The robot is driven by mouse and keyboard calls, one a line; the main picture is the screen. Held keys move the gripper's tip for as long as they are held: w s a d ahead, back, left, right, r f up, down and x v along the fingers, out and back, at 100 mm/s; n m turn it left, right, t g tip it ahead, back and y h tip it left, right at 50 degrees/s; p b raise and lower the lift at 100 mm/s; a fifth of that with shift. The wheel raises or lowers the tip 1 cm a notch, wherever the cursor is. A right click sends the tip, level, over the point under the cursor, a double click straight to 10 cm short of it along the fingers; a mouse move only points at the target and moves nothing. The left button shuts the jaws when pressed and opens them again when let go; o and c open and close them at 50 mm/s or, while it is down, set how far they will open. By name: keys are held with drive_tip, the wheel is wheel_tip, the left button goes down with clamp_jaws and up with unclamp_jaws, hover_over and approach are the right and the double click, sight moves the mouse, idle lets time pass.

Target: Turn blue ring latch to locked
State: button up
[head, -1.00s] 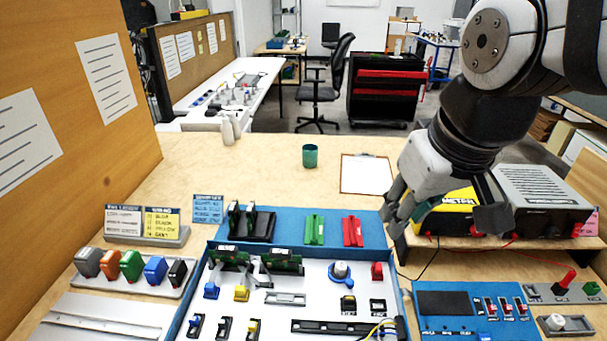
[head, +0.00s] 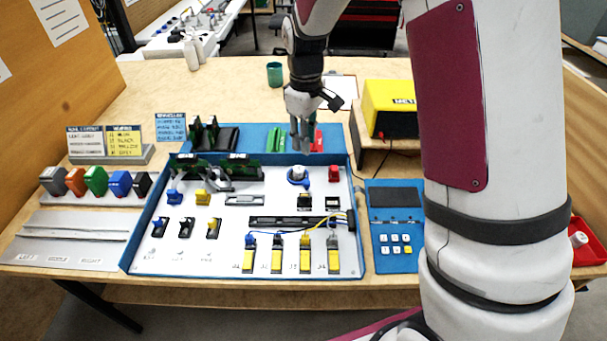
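The blue ring latch (head: 298,177) is a blue ring with a pale round knob, on the white panel (head: 200,262) of the blue-edged tray, right of its middle near the back. Its turned position is too small to read. My gripper (head: 301,148) hangs fingers-down just behind and above the latch, apart from it in the picture. Its grey fingers look close together, but I cannot tell if they are shut. I see nothing held.
A red block (head: 334,174) stands right of the latch, and green circuit boards (head: 240,168) left of it. Green and red parts (head: 276,140) lie on the blue mat behind. A yellow meter (head: 388,108) stands back right. My arm covers much of the right side.

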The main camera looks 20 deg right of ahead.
sight(306, 182)
wheel_tip(306, 182, down, 14)
drive_tip(key=shift+w+d+f, duration=0.15)
idle(0.4)
clamp_jaws()
